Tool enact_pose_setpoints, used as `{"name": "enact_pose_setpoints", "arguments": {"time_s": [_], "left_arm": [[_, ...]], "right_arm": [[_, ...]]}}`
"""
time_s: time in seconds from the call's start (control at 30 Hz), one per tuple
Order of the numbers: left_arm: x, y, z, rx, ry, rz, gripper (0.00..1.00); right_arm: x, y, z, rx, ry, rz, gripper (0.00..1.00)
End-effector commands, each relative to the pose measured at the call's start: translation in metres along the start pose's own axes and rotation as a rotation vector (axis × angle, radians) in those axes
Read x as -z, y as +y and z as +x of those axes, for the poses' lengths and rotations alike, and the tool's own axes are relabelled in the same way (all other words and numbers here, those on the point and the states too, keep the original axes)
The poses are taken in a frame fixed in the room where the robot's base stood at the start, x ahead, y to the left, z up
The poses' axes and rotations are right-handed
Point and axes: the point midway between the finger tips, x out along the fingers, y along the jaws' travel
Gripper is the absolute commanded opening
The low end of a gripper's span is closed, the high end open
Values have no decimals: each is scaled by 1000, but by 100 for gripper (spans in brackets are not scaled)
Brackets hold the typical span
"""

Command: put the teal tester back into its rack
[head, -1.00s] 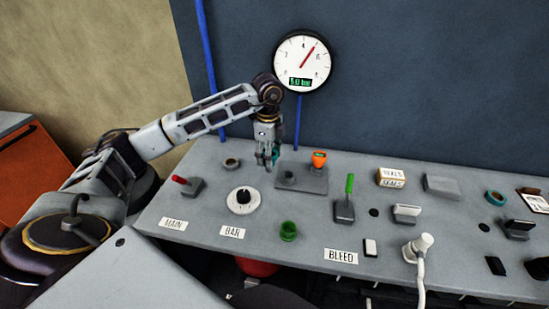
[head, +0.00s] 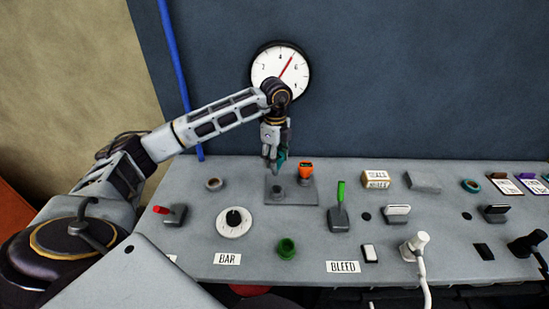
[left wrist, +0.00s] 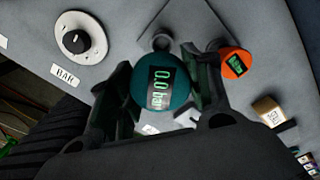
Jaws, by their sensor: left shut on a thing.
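My left gripper (head: 274,163) is shut on the teal tester (left wrist: 161,88). In the left wrist view the tester's round head faces the camera between the two fingers, and its display reads 0.0 bar. In the head view only a sliver of teal shows beside the fingers. The rack is a grey plate (head: 290,199) on the bench with an empty-looking socket (head: 278,193) and an orange tester (head: 306,169) standing at its right. The gripper is above the back left part of the rack; I cannot tell the exact height. My right gripper is not in view.
A gauge (head: 281,70) hangs on the wall behind.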

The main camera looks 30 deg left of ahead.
Motion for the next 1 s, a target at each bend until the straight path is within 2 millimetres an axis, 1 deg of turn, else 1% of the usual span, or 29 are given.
{"name": "enact_pose_setpoints", "arguments": {"time_s": [0.5, 1.0], "left_arm": [[3, -4, -1, 1, 0, 98, 22], [3, -4, 1, 1, 0, 104, 22]], "right_arm": [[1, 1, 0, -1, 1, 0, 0], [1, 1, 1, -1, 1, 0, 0]]}}
